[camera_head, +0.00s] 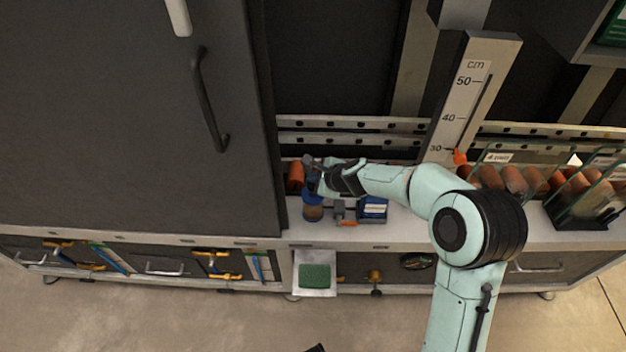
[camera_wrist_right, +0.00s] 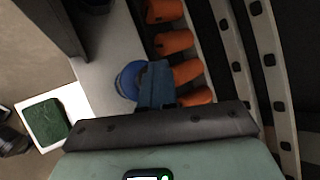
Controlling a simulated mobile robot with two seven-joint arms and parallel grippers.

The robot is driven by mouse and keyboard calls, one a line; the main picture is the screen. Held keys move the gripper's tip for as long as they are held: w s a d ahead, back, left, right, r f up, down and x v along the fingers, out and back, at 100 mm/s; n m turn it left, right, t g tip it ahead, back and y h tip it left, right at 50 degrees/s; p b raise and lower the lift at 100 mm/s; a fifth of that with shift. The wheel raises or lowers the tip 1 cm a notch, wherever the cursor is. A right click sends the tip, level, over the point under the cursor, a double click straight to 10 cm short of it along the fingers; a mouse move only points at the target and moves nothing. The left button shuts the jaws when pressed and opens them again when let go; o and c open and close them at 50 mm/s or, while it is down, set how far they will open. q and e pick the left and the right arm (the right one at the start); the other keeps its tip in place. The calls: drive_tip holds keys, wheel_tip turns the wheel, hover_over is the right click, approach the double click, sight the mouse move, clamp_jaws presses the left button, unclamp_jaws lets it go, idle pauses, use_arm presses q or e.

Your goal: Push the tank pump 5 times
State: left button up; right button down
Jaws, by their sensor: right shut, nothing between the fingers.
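The tank pump appears to be the small round container with a blue top and brown body (camera_head: 313,212) on the bench ledge, right of the tall dark cabinet. Its round blue top (camera_wrist_right: 130,80) shows in the right wrist view, partly covered by the fingers. My right gripper (camera_head: 311,170) reaches in from the right, shut and empty, over or just behind the blue top. Its closed fingers (camera_wrist_right: 156,84) overlap the top's edge in the wrist view. I cannot tell whether they touch it. My left gripper is not recognisable in either view.
Orange cylinders (camera_wrist_right: 172,42) line the rail behind. A blue box (camera_head: 372,208) stands to the right on the ledge. The tall dark cabinet (camera_head: 130,120) is close on the left. A green pad (camera_head: 314,276) lies on a white tray below the ledge. Glass-sided racks stand at right.

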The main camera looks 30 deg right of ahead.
use_arm(q)
drive_tip(key=shift+s+a+f, duration=0.1)
drive_tip(key=shift+f, duration=0.6)
use_arm(e)
drive_tip(key=shift+f, duration=0.55)
drive_tip(key=shift+r+p, duration=0.95)
drive_tip(key=shift+r, duration=0.3)
use_arm(q)
drive_tip(key=shift+r+p, duration=0.55)
drive_tip(key=shift+r, duration=1.15)
use_arm(e)
drive_tip(key=shift+r, duration=0.55)
use_arm(q)
drive_tip(key=shift+w+r, duration=0.15)
drive_tip(key=shift+w, duration=0.05)
use_arm(e)
drive_tip(key=shift+r, duration=0.1)
use_arm(q)
drive_tip(key=r+p, duration=0.3)
drive_tip(key=w+r+p, duration=0.1)
drive_tip(key=r+p, duration=0.1)
use_arm(e)
wheel_tip(320, 180, up, 5)
drive_tip(key=shift+f, duration=0.1)
use_arm(q)
drive_tip(key=shift+f, duration=0.1)
